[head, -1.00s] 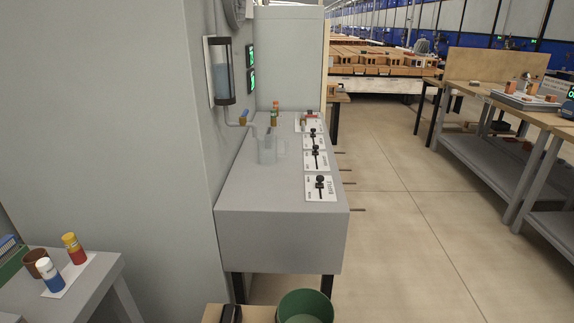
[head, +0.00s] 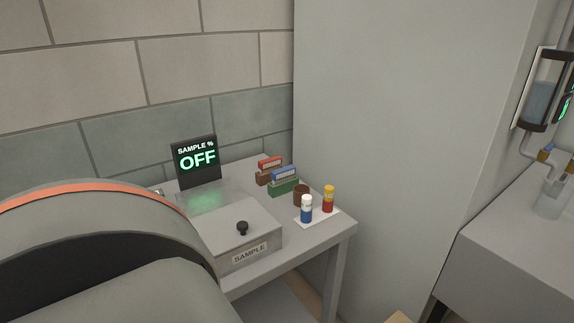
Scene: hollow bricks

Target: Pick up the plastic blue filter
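A blue piece with a pale label strip stands on a green base (head: 284,187) on the grey table, beside a similar red piece on a brown base (head: 270,170). I take the blue piece (head: 284,175) to be the blue filter, but I cannot tell its material. A small blue bottle with a white cap (head: 306,209) stands in front of it on a white card. Neither gripper shows in the head view.
A brown cup (head: 301,195) and a red-and-yellow bottle (head: 328,199) stand near the blue piece. A grey sample box (head: 237,235) with a black knob and an OFF display (head: 197,161) are to the left. A grey wall (head: 400,120) rises behind the table's right side.

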